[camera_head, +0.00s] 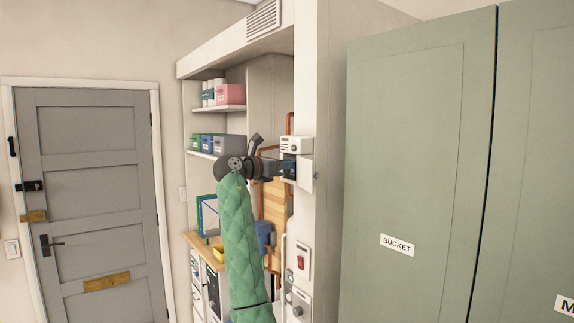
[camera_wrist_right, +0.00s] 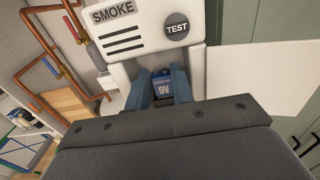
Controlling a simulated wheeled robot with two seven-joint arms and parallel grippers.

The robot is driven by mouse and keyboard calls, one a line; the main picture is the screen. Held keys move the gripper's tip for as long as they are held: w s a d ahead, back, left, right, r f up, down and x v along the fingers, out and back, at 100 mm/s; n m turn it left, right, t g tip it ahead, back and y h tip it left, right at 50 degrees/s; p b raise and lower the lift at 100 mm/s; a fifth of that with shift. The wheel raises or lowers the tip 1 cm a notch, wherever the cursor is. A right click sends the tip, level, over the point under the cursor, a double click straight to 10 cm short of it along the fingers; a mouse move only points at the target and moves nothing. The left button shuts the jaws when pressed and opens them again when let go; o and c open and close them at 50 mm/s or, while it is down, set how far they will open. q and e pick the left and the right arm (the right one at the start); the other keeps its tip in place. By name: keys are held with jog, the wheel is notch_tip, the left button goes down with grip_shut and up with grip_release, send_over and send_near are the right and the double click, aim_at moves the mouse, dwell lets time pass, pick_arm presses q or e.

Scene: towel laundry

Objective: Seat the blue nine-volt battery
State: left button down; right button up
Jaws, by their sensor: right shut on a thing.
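The white smoke alarm (camera_wrist_right: 140,32), marked SMOKE with a round TEST button (camera_wrist_right: 177,27), fills the top of the right wrist view. In the head view the alarm (camera_head: 296,145) is on the white wall edge. Its white flap (camera_wrist_right: 270,78) stands open to the right. My right gripper (camera_wrist_right: 162,86) is shut on the blue nine-volt battery (camera_wrist_right: 162,92), at the opening in the alarm's lower part. The battery's label reads upside down. How deep it sits in the opening is hidden. In the head view my right gripper (camera_head: 287,168) is just below the alarm's face. My left gripper is not in view.
Copper pipes (camera_wrist_right: 41,60) run beside the alarm, to its left in the wrist view. Green cabinets (camera_head: 418,170), one labelled BUCKET, stand to the right. Shelves with boxes (camera_head: 215,143) are behind my arm. A grey door (camera_head: 92,180) is at the left.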

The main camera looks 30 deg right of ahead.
jog(key=o, duration=1.1)
jog(key=shift+c, duration=0.2)
jog(key=shift+a+f, duration=0.1)
jog(key=shift+a, duration=0.05)
